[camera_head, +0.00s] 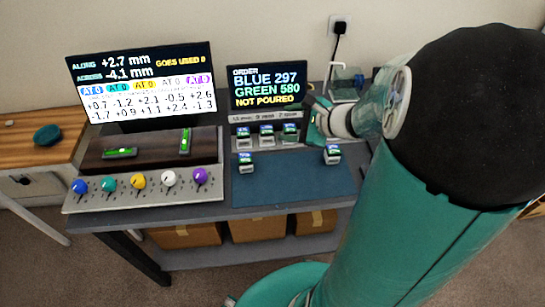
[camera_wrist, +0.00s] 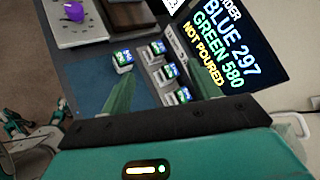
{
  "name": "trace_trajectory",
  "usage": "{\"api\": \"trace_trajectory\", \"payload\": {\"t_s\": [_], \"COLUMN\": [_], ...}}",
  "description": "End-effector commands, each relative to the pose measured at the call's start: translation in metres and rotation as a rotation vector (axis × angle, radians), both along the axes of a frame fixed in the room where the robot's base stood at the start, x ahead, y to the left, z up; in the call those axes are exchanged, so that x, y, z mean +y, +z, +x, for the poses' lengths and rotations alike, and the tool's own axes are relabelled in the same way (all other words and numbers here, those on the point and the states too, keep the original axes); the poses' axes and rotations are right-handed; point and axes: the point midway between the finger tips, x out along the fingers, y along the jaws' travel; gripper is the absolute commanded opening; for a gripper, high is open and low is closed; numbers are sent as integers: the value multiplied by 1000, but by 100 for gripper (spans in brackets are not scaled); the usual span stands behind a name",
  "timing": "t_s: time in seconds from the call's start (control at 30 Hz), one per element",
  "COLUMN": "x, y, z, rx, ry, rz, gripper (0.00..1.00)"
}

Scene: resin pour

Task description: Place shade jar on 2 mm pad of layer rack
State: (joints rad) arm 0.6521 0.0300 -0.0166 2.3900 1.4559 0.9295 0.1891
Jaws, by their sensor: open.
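Two more stand on the blue mat: a left jar (camera_head: 246,162) and a right jar (camera_head: 332,155). The pad lettering is too small to read surely. My gripper (camera_head: 314,122) is open and empty, above the right end of the rack. In the wrist view, my gripper (camera_wrist: 160,73) has rack jars (camera_wrist: 165,74) between its fingers.
The blue mat (camera_head: 290,185) has clear room between its jars. An order screen (camera_head: 266,87) stands behind the rack. A knob panel (camera_head: 145,192) and larger screen (camera_head: 142,80) stand left. Boxes (camera_head: 257,228) sit below.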

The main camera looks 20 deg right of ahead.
Motion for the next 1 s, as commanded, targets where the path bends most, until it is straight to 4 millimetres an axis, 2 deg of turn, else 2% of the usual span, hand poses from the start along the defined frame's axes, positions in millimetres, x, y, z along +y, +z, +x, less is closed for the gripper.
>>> {"api": "trace_trajectory", "payload": {"t_s": [0.03,0.1,0.2,0.33,0.5,0.7,0.8,1.0], "x": [30,64,101,130,140,132,128,127], "y": [12,22,33,45,64,87,92,92], "z": [-8,-24,-51,-89,-130,-154,-157,-157], "rx": [-11,-18,-38,-75,-141,-191,-195,-193], "ry": [133,315,562,855,1175,1373,1404,1409], "rz": [-98,-240,-454,-747,-1158,-1516,-1585,-1595], "gripper": [62,62,62,62,62,62,62,62]}}
